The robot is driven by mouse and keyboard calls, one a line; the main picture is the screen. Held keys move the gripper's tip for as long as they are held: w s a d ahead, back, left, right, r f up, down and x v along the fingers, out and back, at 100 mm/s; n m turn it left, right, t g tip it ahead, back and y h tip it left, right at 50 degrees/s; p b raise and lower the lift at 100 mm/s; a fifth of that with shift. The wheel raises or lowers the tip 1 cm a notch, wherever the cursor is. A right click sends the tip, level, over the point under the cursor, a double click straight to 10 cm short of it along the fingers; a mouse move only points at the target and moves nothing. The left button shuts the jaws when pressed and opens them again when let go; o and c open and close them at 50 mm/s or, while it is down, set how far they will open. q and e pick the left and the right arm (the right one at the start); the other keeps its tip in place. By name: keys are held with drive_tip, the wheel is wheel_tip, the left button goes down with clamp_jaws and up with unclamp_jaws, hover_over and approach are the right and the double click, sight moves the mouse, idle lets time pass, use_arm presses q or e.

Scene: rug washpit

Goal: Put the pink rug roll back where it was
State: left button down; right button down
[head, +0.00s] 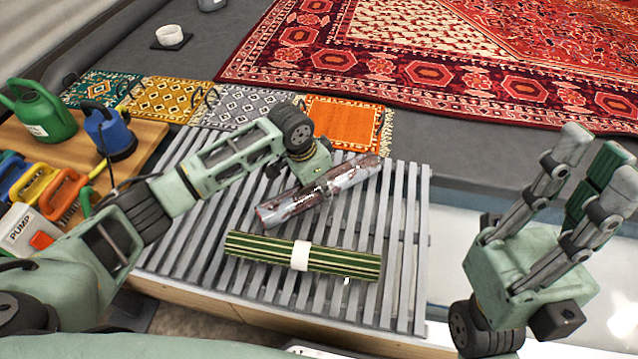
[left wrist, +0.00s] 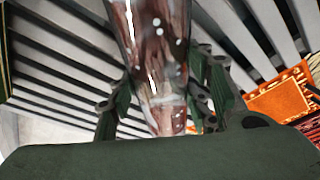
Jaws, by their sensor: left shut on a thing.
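A roll in shiny clear wrap, mottled pinkish brown and pale (head: 345,180), is over the grey slatted rack (head: 408,215), lying diagonally. I take it for the pink rug roll. My left gripper (head: 315,182) is shut on it near its middle; its fingertips are mostly hidden in the head view. In the left wrist view the roll (left wrist: 155,70) runs between the two fingers. Whether it touches the slats or hangs just above them I cannot tell. My right gripper (head: 597,160) is open and empty, fingers up, right of the rack.
A green striped roll with a white band (head: 340,262) lies on the rack's front part. Small rugs, including an orange one (head: 343,123), lie behind the rack. A wooden board (head: 140,150) at left holds a watering can (head: 42,112), blue pump (head: 110,133) and brushes.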

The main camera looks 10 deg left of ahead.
use_arm(q)
drive_tip(key=c, duration=0.9)
unclamp_jaws()
